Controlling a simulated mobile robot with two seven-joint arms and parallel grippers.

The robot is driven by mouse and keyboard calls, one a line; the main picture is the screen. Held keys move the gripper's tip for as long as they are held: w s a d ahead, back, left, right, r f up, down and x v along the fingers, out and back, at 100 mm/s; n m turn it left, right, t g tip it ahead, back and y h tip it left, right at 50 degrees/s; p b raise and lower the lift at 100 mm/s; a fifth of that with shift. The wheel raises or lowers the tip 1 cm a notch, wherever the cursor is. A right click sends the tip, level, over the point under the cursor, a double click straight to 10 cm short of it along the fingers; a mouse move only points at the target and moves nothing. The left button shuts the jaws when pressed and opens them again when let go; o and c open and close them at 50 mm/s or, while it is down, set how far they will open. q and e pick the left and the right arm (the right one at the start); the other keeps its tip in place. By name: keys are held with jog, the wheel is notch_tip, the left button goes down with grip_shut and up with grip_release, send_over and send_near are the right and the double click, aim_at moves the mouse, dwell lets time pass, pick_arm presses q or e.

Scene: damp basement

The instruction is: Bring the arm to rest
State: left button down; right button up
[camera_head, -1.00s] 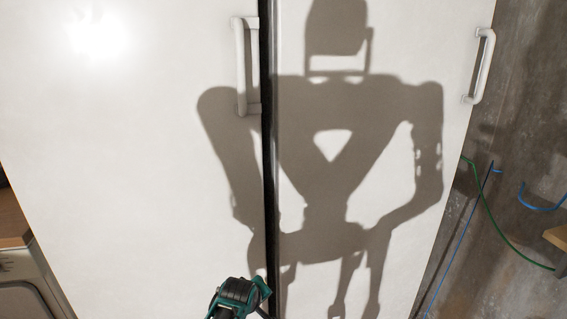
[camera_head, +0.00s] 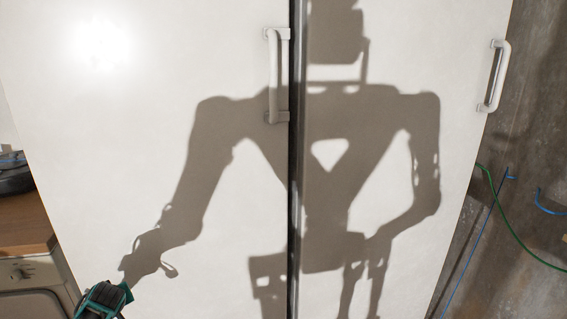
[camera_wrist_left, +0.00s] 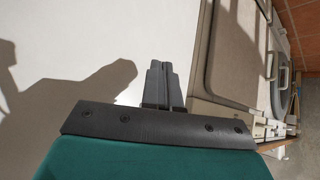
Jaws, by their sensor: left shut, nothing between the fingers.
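My left gripper (camera_wrist_left: 160,84) shows in the left wrist view, with its two dark fingers together and nothing between them. In the head view only a teal and black part of my left arm shows at the bottom left edge, in front of a white door (camera_head: 160,170). My fingers are not clearly visible there. My right arm and gripper are in neither view; only the shadow of my body and arms falls on the white doors.
Two tall white doors stand close in front, with a left handle (camera_head: 273,75) and a right handle (camera_head: 497,76). An appliance (camera_head: 28,275) and a wooden counter (camera_head: 24,228) are at the left. A green hose (camera_head: 505,220) hangs on the concrete wall at right.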

pick_arm(q)
jog(key=s+a+r+y, duration=0.2)
jog(key=a+r, duration=0.2)
jog(key=a, duration=0.5)
jog(key=s+a+r+y, duration=0.1)
jog(key=s+a+r, duration=0.2)
jog(key=a, duration=0.6)
jog(key=s+d+f+m+t+h, duration=0.2)
jog(key=s+d+f+m+h, duration=0.4)
jog(key=d, duration=0.6)
jog(key=s+d+f+m+t+h, duration=0.1)
jog(key=s+d+f+m, duration=0.3)
jog(key=s+d+m, duration=0.6)
jog(key=s+d+r+h, duration=0.1)
jog(key=s+d+h, duration=0.1)
jog(key=s+d, duration=0.3)
jog(key=s+d+r+h, duration=0.1)
jog(key=s+d+h, duration=0.15)
jog(key=d, duration=0.45)
jog(key=d+r+n+p, duration=0.1)
jog(key=d+n, duration=0.3)
jog(key=d, duration=0.5)
jog(key=shift+w+d+n+t+y+p, duration=0.25)
jog(key=shift+d+n+t+y+p, duration=0.1)
jog(key=shift+n+t+y, duration=0.1)
